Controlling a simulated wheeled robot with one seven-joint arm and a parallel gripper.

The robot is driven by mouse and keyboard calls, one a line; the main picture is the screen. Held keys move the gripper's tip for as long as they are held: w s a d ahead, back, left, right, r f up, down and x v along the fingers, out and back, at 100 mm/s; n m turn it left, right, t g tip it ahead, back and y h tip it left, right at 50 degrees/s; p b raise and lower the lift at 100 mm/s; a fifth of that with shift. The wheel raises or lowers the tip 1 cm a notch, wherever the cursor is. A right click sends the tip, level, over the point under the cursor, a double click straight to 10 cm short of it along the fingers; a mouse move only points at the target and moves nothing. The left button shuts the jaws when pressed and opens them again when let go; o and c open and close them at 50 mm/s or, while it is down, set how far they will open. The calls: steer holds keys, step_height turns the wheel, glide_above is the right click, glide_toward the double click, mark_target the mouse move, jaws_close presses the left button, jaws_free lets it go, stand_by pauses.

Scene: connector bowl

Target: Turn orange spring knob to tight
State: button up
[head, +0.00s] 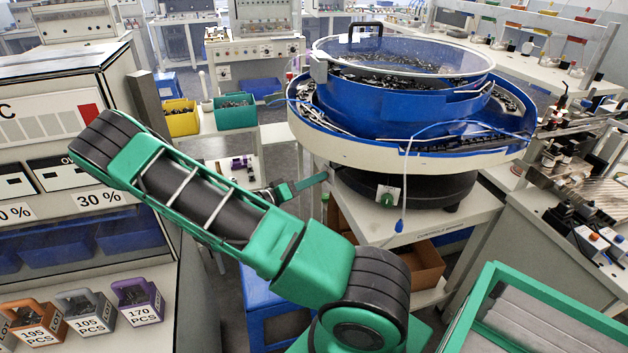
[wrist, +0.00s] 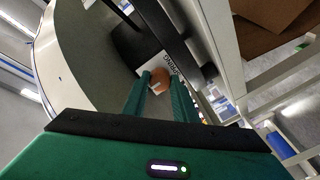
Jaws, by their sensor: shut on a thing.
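The orange knob (wrist: 161,84) shows in the wrist view between my fingertips, beside a white label with dark upside-down lettering (wrist: 168,64). My gripper (wrist: 160,80) is shut on the knob, one green finger on each side of it. In the head view my gripper (head: 327,177) reaches in at the left side of the black base (head: 440,188) under the blue bowl feeder (head: 395,105). The orange knob is hidden from the head view. The knob's tight or loose marking cannot be read.
A green knob on a white plate (head: 388,199) sits on the front of the black base. The feeder's white rim (head: 400,157) overhangs my gripper. A cardboard box (head: 425,265) stands on the shelf below.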

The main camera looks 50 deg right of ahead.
steer(key=shift+s+f, duration=0.1)
stand_by(0.3)
steer(key=o, duration=1)
steer(key=shift+o, duration=0.2)
steer(key=v, duration=1)
steer(key=shift+a, duration=0.35)
